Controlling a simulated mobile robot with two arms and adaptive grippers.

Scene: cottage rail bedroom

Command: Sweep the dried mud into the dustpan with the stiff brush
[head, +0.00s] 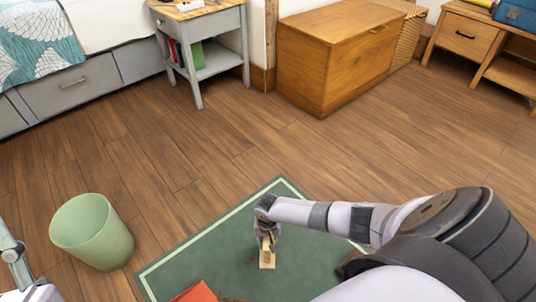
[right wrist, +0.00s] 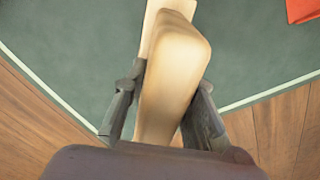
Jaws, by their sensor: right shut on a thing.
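My right gripper (head: 266,232) is shut on the handle of a pale wooden brush (head: 267,260) above the green mat (head: 222,245). In the right wrist view the brush (right wrist: 170,75) stands between the two dark fingers, its handle end towards the camera. Its bristles are hidden. A red dustpan (head: 197,292) lies on the mat at the bottom edge of the head view, partly cut off and apart from the brush. Its corner (right wrist: 303,10) shows at the top right of the wrist view. Only part of my left arm shows, at the lower left.
A green bin (head: 92,232) stands on the wooden floor left of the mat. A grey side table (head: 205,55), a wooden chest (head: 335,60) and a desk (head: 466,38) stand at the back, with a bed at the far left. The floor between is clear.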

